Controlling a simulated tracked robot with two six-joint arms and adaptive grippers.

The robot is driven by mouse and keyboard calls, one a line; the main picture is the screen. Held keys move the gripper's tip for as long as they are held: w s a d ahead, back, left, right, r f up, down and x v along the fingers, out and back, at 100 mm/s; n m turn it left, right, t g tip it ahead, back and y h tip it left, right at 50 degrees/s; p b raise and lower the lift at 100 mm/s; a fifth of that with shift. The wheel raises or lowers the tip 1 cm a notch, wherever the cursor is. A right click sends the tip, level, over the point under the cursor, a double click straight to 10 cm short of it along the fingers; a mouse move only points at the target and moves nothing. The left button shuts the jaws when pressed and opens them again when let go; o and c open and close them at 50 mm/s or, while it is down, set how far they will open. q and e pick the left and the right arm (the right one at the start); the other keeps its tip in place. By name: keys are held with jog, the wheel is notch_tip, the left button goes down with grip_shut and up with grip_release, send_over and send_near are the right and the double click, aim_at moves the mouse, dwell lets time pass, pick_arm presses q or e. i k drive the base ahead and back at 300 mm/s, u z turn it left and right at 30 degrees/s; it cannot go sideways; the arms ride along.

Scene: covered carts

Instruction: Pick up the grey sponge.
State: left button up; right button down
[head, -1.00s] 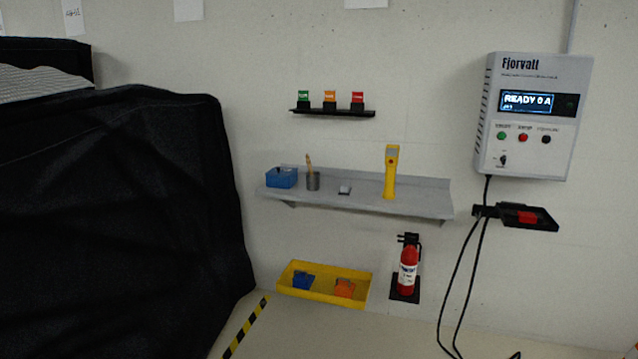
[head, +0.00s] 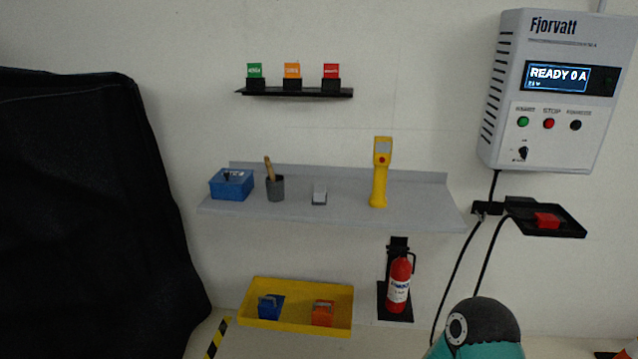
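A small grey block (head: 319,195), which looks like the grey sponge, lies on the grey wall shelf (head: 420,210). It sits between a dark grey cup with a brush in it (head: 275,188) and a yellow handheld device (head: 380,175), apart from both. Its fine detail is too small to tell. Neither of my grippers shows in the head view. Only a rounded teal and black part of one of my arms shows at the bottom right.
A blue box (head: 231,185) stands at the shelf's left end. A black rack (head: 300,93) with coloured tags hangs above. Below are a yellow tray (head: 252,318) and a fire extinguisher (head: 399,285). A black-covered cart (head: 90,200) fills the left; a control box (head: 560,150) and cables are right.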

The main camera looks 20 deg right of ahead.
aim_at(320, 197)
jog(key=z, duration=0.35)
jog(key=i, duration=1.35)
jog(key=z, duration=0.75)
jog(key=i, duration=0.35)
jog(key=z, duration=0.05)
jog(key=k, duration=0.9)
jog(key=z, duration=0.15)
jog(key=i, duration=0.95)
jog(key=u, duration=0.05)
